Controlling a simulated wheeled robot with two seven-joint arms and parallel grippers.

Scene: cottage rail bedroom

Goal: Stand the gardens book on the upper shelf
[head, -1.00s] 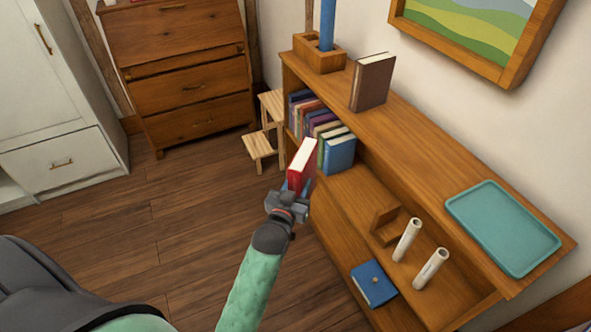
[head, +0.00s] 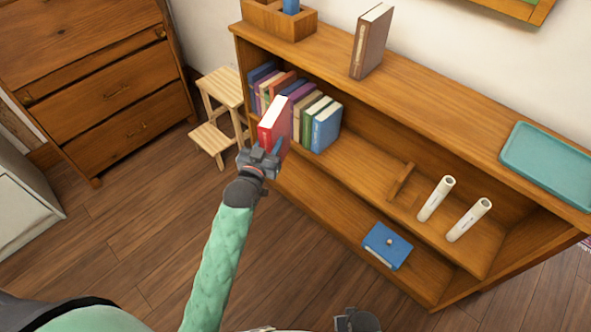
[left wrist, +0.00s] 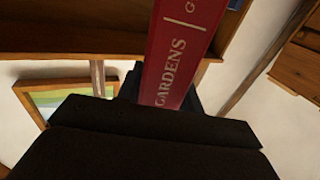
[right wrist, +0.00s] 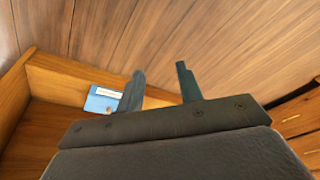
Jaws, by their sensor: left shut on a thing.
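The red gardens book (head: 274,124) is upright in my left gripper (head: 262,158), which is shut on its lower end. Its spine, lettered GARDENS, fills the upper middle of the left wrist view (left wrist: 182,45). The book is in front of the row of books on the bookcase's upper inner shelf (head: 365,172); I cannot tell whether it touches them. A blue book (head: 326,127) ends that row on the right. A wooden bookend (head: 402,181) stands farther right, with bare shelf between. My right gripper (right wrist: 160,88) is open and empty in the right wrist view.
Two white rolls (head: 436,198) stand right of the bookend. A blue box-like item (head: 387,246) lies on the lower shelf. A brown book (head: 371,42), wooden holder (head: 279,20) and teal tray (head: 548,165) are on top. A step stool (head: 221,90) stands left of the bookcase.

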